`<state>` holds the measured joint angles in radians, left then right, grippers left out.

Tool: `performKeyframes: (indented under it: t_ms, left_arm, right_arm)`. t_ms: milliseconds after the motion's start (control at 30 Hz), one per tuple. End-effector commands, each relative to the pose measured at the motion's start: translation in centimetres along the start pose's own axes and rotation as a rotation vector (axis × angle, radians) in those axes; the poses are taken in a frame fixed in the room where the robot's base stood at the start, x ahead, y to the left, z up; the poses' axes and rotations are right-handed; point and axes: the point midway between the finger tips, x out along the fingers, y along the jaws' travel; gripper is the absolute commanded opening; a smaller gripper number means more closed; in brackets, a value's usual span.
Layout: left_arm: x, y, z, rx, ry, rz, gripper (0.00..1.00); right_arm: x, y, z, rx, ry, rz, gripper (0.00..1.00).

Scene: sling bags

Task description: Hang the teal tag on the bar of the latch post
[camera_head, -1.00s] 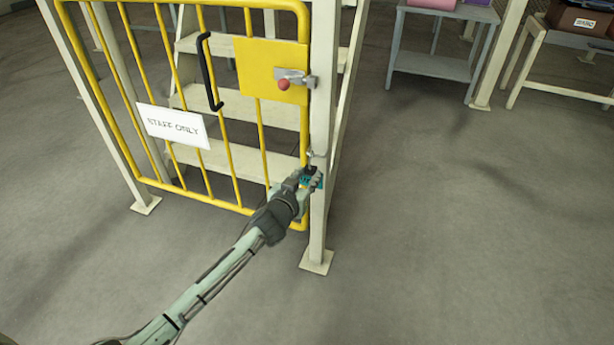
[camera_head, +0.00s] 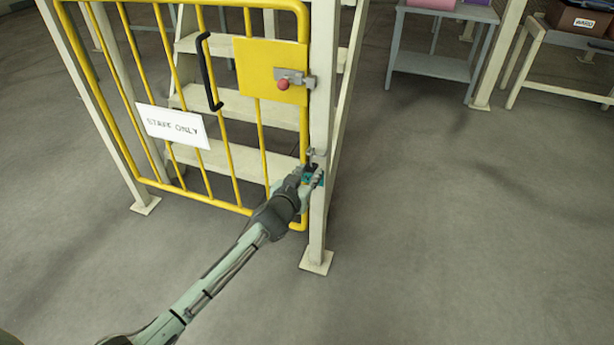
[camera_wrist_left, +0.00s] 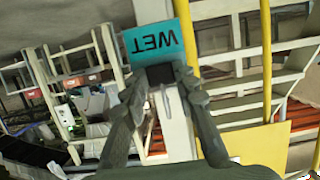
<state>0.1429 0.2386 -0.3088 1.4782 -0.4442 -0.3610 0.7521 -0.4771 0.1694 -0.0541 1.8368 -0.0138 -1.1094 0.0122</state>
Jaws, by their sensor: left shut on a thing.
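The teal tag (camera_wrist_left: 158,43) with the word WET fills the upper middle of the left wrist view, where its lettering is upside down. My left gripper (camera_wrist_left: 164,78) is shut on the tag's edge. In the head view my left gripper (camera_head: 310,176) is at the latch post (camera_head: 319,225), and only a little teal of the tag (camera_head: 319,178) shows past the fingers. A small metal fitting (camera_head: 316,155) sits on the post just above the gripper. I cannot tell whether the tag touches it. My right gripper is not in view.
The yellow gate (camera_head: 235,155) with a STAFF ONLY sign (camera_head: 173,126) stands left of the post. A latch with a red knob (camera_head: 283,84) is higher up. Pale steps (camera_head: 240,107) are behind the gate. Open floor lies to the right, with a grey table (camera_head: 440,65) at the back.

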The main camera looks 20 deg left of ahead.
Motion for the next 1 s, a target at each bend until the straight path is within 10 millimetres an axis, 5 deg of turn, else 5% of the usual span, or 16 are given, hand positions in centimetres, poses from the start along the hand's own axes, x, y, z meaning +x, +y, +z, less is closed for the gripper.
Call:
performKeyframes:
  t_ms: [1000]
  left_arm:
    - [2.3,0.0,-0.4,0.000,0.000,0.000,0.00]
  right_arm:
    - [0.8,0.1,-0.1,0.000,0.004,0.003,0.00]
